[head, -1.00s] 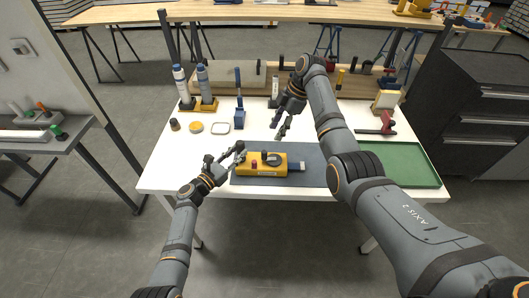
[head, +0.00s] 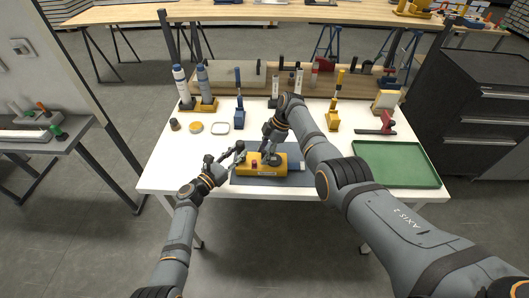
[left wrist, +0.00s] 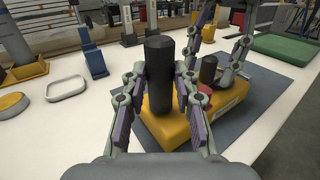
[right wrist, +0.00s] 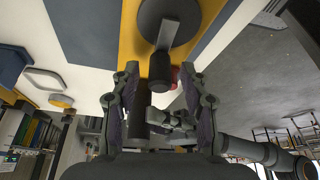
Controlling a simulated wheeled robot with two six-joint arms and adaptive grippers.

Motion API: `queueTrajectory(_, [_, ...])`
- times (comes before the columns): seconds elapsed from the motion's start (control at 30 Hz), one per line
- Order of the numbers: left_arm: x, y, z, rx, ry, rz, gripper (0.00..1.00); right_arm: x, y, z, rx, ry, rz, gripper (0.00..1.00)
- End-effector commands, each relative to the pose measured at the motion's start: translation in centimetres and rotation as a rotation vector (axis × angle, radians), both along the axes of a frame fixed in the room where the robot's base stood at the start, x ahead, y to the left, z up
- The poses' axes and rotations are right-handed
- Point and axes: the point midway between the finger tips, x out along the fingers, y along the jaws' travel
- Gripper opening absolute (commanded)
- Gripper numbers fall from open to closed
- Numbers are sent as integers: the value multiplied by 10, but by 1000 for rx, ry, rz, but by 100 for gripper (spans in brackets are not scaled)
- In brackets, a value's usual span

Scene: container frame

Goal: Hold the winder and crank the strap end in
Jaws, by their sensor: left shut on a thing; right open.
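The yellow winder (head: 262,170) lies on a dark mat (head: 318,172). Its upright black grip post (left wrist: 159,75) stands at the left end. My left gripper (head: 236,154) is shut on this post. The crank knob (right wrist: 160,72) is a short black cylinder on a flat arm over a round dark hub (right wrist: 181,15). My right gripper (right wrist: 160,84) is open, its fingers on either side of the knob, near its end. The right gripper also shows in the left wrist view (left wrist: 218,55), by the knob. The grey strap end (head: 297,166) pokes out at the winder's right end, partly hidden.
A green tray (head: 400,182) lies at the table's right, with a red-and-black tool (head: 380,126) behind it. A blue stand (head: 239,118), a square ring (head: 220,128), a yellow disc (head: 196,127) and bottles (head: 203,82) stand behind the winder. The front left table is clear.

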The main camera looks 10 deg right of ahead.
Motion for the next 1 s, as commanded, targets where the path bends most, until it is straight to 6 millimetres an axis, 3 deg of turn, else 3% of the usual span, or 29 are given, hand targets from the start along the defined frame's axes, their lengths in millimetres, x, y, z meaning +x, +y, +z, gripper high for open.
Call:
queueTrajectory(0.07, [0,0,0,1,1,0,0,0,0,0,0,0,0,42])
queueTrajectory(0.37, [0,0,0,1,1,0,0,0,0,1,0,0,0,1])
queueTrajectory(0.77, [0,0,-1,1,1,0,0,2,-1,0,-1,-2,-46,0])
queueTrajectory(1.0, [0,0,0,1,1,0,0,8,-2,0,-1,-2,-199,0])
